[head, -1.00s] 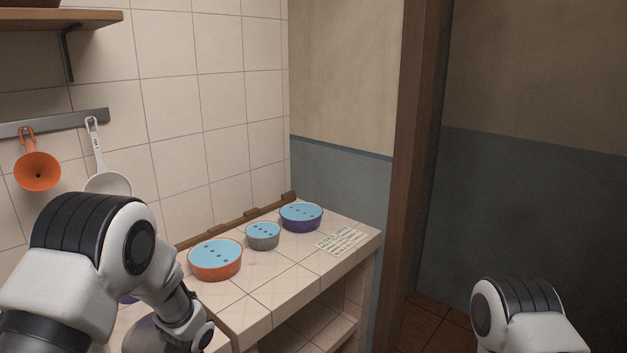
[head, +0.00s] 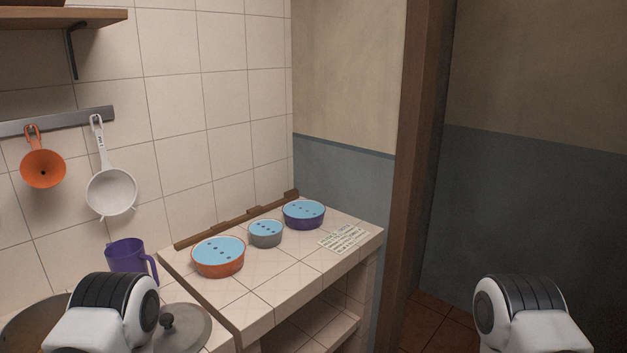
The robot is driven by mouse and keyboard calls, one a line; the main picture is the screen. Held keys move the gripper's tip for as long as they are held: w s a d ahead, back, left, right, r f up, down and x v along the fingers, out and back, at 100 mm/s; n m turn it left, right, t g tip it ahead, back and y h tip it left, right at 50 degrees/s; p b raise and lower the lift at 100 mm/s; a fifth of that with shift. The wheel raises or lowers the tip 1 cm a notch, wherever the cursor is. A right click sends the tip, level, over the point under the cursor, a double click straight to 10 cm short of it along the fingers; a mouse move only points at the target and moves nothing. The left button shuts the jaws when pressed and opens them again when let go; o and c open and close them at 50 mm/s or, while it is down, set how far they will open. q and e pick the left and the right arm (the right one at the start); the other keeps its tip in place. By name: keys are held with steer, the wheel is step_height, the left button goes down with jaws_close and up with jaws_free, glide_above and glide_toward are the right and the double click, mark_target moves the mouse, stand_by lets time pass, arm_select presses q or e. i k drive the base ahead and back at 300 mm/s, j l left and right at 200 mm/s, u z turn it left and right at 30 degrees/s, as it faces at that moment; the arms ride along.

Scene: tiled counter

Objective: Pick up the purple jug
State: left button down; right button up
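The purple jug (head: 126,256) stands upright at the left of the head view, on the lower counter by the tiled wall. Its handle (head: 152,268) is on its right side. Its lower part is hidden behind my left arm, which is at the bottom left, in front of the jug. My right arm is at the bottom right, far from the jug. Neither gripper shows in the head view.
A pot (head: 30,322) and a lid with a dark knob (head: 185,330) are near the jug. An orange bowl (head: 218,262), a grey bowl (head: 265,238) and a purple bowl (head: 304,218) stand on the raised tiled counter (head: 290,275). A strainer (head: 112,191) and an orange funnel (head: 43,170) hang above.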

mark_target(128, 253)
steer(key=u, duration=1.05)
